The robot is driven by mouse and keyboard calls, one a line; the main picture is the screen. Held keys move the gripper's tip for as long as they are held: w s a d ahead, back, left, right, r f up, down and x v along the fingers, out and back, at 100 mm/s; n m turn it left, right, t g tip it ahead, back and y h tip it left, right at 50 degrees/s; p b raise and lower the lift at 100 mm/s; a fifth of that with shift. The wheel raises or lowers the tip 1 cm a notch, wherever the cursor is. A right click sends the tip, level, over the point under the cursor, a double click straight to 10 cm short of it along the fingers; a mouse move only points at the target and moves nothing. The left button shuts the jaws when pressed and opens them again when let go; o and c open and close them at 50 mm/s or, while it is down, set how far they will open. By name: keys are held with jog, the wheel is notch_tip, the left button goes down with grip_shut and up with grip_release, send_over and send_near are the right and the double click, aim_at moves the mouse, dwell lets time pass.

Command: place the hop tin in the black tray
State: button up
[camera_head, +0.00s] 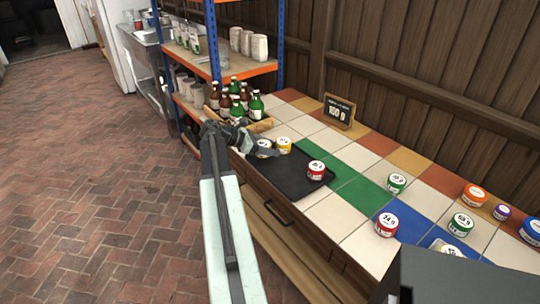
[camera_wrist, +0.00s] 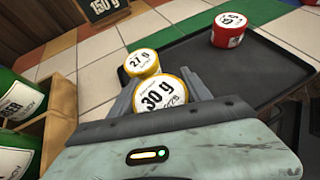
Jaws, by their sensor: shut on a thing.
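My gripper (camera_head: 262,145) is at the far left end of the black tray (camera_head: 290,186). In the wrist view my gripper (camera_wrist: 160,84) is shut on a yellow tin marked 30 g (camera_wrist: 163,94), one finger on each side. The held tin shows partly in the head view (camera_head: 264,149). A yellow tin marked 27 g (camera_wrist: 142,62) is just beyond it, also in the head view (camera_head: 284,145). A red tin (camera_head: 316,170) stands on the black tray, also in the wrist view (camera_wrist: 229,30). Whether the held tin touches the tray is hidden.
A wooden crate of bottles (camera_head: 236,103) is close behind my gripper. A 150 g sign (camera_head: 339,111) stands at the counter's back. Several tins, including a red one (camera_head: 387,224) and a green one (camera_head: 396,183), stand to the right. The tray's near part is bare.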

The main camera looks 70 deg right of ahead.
jog(key=shift+f+b, duration=0.9)
jog(key=shift+f, duration=0.6)
jog(key=o, duration=1.4)
jog(key=shift+r, duration=0.1)
jog(key=shift+c, duration=0.2)
jog(key=shift+r, duration=0.1)
jog(key=p+v, duration=0.6)
jog(key=v, duration=0.6)
